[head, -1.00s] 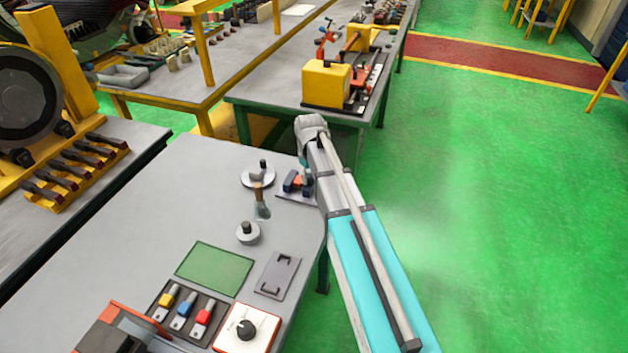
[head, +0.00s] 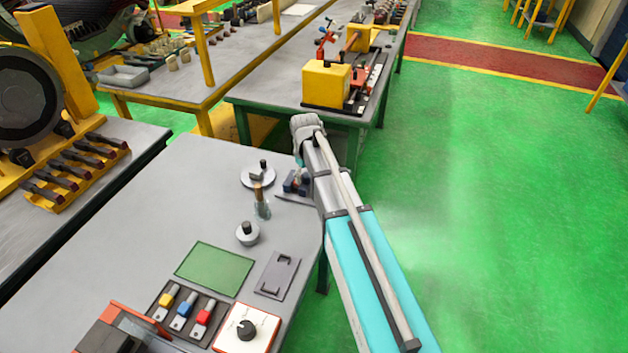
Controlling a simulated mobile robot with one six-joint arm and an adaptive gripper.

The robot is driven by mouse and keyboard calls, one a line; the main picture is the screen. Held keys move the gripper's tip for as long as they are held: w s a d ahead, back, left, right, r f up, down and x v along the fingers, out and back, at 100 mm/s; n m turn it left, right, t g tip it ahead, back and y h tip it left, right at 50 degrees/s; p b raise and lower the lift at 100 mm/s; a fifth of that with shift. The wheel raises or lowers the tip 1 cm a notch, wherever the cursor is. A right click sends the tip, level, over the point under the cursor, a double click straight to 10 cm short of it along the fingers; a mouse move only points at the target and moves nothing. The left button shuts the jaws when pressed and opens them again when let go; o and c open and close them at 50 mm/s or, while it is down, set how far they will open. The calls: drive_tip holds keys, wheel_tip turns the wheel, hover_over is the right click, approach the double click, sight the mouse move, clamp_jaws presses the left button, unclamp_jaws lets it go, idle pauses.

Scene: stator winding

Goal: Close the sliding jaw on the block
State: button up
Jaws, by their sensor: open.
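The small vise (head: 289,187), with dark blue parts on a grey base, stands at the right edge of the near grey bench. My arm reaches in from the lower right, and its grey wrist hangs over the vise. My gripper (head: 301,171) is beside the vise, open, mostly hidden behind my wrist and arm. The arm covers the right part of the vise. I cannot make out the block or the gap at the sliding jaw.
On the near bench (head: 130,230) stand a round base with a post (head: 258,176), a small bottle-like tool (head: 262,204), a round knob piece (head: 247,233), a green mat (head: 214,267) and a grey plate (head: 277,275). Green floor (head: 490,200) is clear at right.

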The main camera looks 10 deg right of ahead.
sight(307, 175)
drive_tip(key=shift+r+p, duration=2.9)
drive_tip(key=shift+r, duration=0.1)
drive_tip(key=s+d+m, duration=0.1)
drive_tip(key=s+m, duration=0.4)
drive_tip(key=s, duration=1.5)
drive_tip(key=shift+d+m, duration=0.3)
drive_tip(key=shift+d, duration=0.1)
